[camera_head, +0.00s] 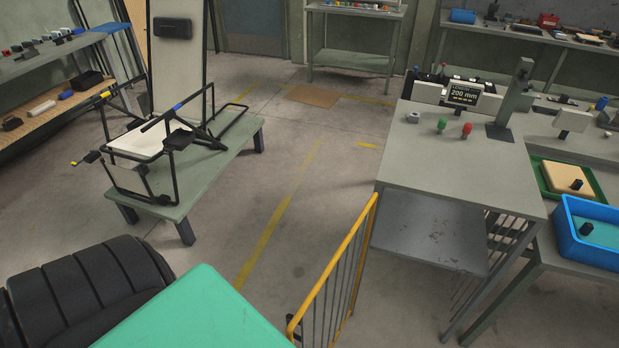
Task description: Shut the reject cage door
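The reject cage door (334,262) is a yellow-framed panel with thin grey bars in the lower middle of the head view. It stands open, swung out from the left front corner of the grey bench (440,175) towards me. Its lower part runs out of the picture. Under the bench top is the open cage space with a grey panel (425,232) inside, and bars show on its right side (508,238). No latch can be made out. Neither of my grippers is in view.
A green surface (205,315) and a black ribbed object (85,290) fill the lower left. A blue tray (592,255) is at right. Floor between the benches is clear.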

